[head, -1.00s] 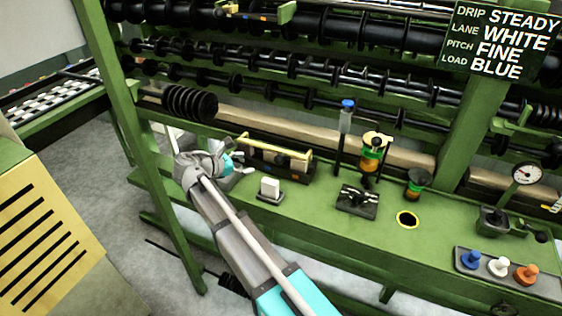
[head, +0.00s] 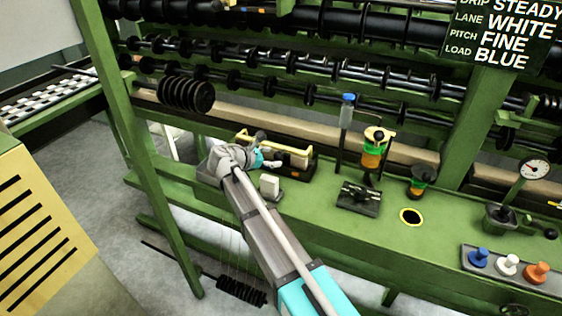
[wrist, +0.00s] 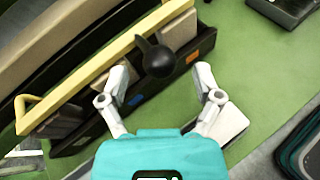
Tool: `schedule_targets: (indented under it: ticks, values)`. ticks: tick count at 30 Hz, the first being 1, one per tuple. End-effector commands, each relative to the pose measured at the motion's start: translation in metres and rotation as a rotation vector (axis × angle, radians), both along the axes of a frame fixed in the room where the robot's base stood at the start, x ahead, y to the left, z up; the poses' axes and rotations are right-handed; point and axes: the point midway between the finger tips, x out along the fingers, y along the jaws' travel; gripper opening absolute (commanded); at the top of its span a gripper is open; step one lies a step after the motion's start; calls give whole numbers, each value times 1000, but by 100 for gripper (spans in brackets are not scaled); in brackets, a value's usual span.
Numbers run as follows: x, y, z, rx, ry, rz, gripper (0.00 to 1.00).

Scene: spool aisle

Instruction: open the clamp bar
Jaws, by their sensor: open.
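The clamp bar (head: 291,149) is a yellow bar along a dark tray on the green bench in the head view. It crosses the upper left of the wrist view (wrist: 95,66) on a slant, over pale blocks. A black ball knob (wrist: 157,59) stands at the bar's right part in the wrist view. My gripper (wrist: 162,75) is open, its two pale fingertips apart on either side of the knob's near edge; I cannot tell whether they touch it. In the head view my gripper (head: 270,160) is at the near side of the tray, partly covering the bar's left part.
A white block (head: 269,184) on a dark base stands close to my gripper; a white piece (wrist: 228,124) shows beside the right finger. A dark fixture (head: 358,198) and a blue-capped post (head: 347,111) stand to the right. Green bench between them is bare.

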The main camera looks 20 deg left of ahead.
Motion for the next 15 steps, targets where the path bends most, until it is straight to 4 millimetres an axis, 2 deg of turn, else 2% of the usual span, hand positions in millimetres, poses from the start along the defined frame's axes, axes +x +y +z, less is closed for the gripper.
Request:
schedule_targets:
  ticks: [6, 15]
  values:
    - [15, -9, -8, -1, 0, 1, 83]
    - [19, -12, -9, -1, 0, 1, 83]
